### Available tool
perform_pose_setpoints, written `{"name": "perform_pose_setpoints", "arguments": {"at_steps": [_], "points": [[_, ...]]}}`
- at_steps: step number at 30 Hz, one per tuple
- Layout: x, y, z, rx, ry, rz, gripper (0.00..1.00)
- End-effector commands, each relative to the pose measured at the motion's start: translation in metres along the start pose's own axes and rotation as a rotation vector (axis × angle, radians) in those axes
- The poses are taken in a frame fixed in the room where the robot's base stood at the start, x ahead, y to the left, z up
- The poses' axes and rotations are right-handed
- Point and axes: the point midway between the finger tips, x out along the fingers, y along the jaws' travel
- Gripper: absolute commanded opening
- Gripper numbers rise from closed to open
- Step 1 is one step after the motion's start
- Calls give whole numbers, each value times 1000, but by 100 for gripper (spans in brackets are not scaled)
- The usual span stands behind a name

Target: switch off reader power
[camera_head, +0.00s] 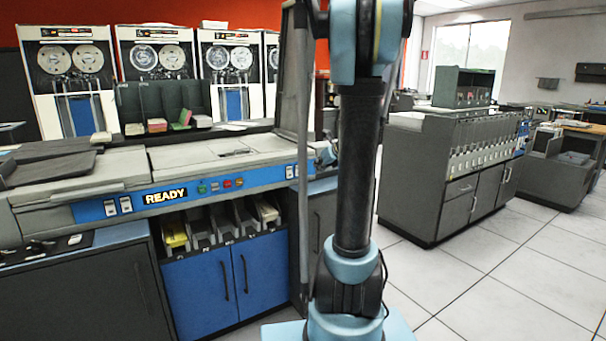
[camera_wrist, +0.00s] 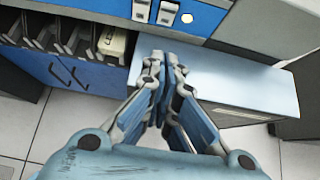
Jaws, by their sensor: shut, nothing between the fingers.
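Two white rocker switches (camera_head: 118,205) sit left of the sign, and another white switch (camera_head: 290,171) shows at the panel's right end. In the wrist view two white rocker switches (camera_wrist: 155,11) sit on the blue panel beside a lit round lamp (camera_wrist: 187,18). Their labels are too small to read. My gripper (camera_wrist: 165,62) is shut and empty, apart from the switches and below them in the wrist picture. My arm hides part of the reader's right side in the head view.
A pale blue ledge (camera_wrist: 225,85) lies below the panel, under my gripper. Open card bins (camera_head: 225,222) sit above blue cupboard doors (camera_head: 215,285) left of my arm. A grey cabinet (camera_head: 440,175) stands to the right, with clear tiled floor (camera_head: 500,265) before it.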

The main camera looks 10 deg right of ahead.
Motion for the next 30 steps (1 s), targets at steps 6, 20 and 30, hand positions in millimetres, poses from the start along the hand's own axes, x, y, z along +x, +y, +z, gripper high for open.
{"name": "perform_pose_setpoints", "arguments": {"at_steps": [6, 20, 30], "points": [[0, 0, 0, 2, 0, -1, 0], [28, 0, 1, -2, 0, 0, 0], [69, -1, 0, -1, 0, 0, 0]]}}
